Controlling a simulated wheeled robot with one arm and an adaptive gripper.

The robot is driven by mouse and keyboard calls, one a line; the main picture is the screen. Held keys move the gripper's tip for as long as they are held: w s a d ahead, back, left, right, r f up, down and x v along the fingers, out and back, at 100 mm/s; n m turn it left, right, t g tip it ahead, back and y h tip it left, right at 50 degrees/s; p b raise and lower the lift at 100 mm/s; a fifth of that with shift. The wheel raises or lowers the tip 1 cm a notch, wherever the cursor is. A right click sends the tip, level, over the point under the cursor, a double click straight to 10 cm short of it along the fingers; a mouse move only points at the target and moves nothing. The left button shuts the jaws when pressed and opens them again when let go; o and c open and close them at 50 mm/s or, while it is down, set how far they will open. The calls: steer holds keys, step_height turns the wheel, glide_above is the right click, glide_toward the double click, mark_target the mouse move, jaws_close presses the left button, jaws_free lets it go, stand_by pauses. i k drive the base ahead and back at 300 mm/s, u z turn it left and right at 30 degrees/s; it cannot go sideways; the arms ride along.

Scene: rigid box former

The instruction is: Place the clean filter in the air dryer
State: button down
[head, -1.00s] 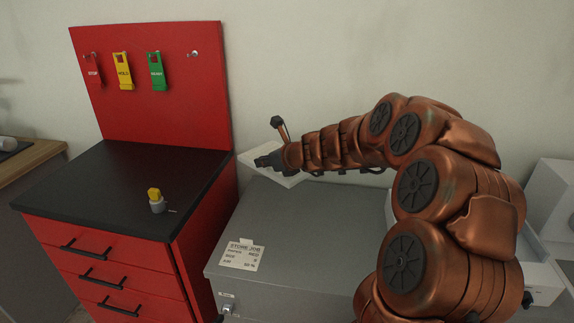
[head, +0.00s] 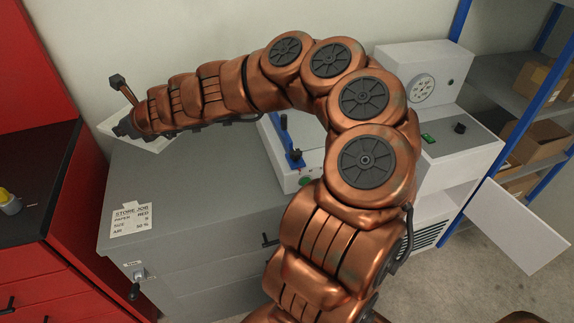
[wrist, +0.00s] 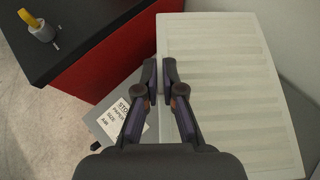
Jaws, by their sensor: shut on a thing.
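A flat, pale, pleated panel, which looks like the clean filter (wrist: 215,75), fills the right half of the wrist view. My gripper (wrist: 160,65) is shut on its left edge. In the head view my gripper (head: 122,129) holds the filter (head: 150,143) over the back left of the grey cabinet, partly hidden by my arm. My arm hides the machine's left part.
The grey cabinet (head: 190,195) carries a job card (head: 131,220) and a white device with blue clamps (head: 305,170). A red cabinet with a black top (head: 45,170) is at the left. Blue-framed shelves with boxes (head: 535,140) stand at the far right.

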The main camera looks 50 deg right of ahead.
mark_target(432, 207)
steer(key=z, duration=0.25)
steer(key=k, duration=0.6)
steer(key=z, duration=1.75)
